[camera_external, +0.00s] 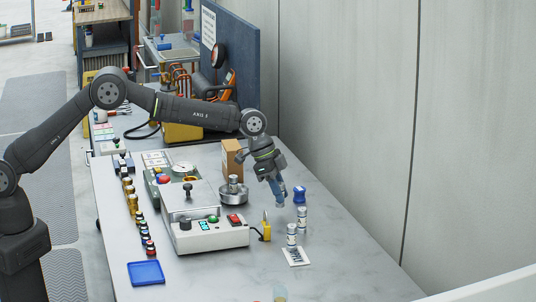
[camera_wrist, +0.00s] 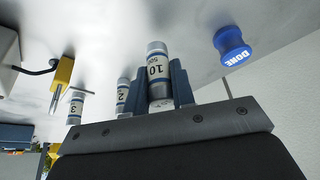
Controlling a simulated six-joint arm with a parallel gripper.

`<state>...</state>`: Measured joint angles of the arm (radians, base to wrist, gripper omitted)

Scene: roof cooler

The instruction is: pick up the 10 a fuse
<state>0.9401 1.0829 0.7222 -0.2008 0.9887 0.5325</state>
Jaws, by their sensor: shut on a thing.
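The 10 A fuse (camera_wrist: 158,70), a white and silver cylinder with a blue band and a "10" label, stands between the blue fingers of my gripper (camera_wrist: 168,88) in the wrist view. My gripper is shut on it. In the external view my gripper (camera_external: 279,193) points down over the table's right part, and the held fuse cannot be made out there. Two other fuses, labelled 2 (camera_wrist: 123,95) and 3 (camera_wrist: 75,108), stand to the left in the wrist view. In the external view a rear fuse (camera_external: 302,219) and a front fuse (camera_external: 291,236) stand upright.
A blue DONE piece (camera_wrist: 234,46) stands close to my gripper, also in the external view (camera_external: 299,195). A white card (camera_external: 296,257) lies in front of the fuses. A yellow padlock-like piece (camera_external: 265,232) and a tester box (camera_external: 205,230) are to the left.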

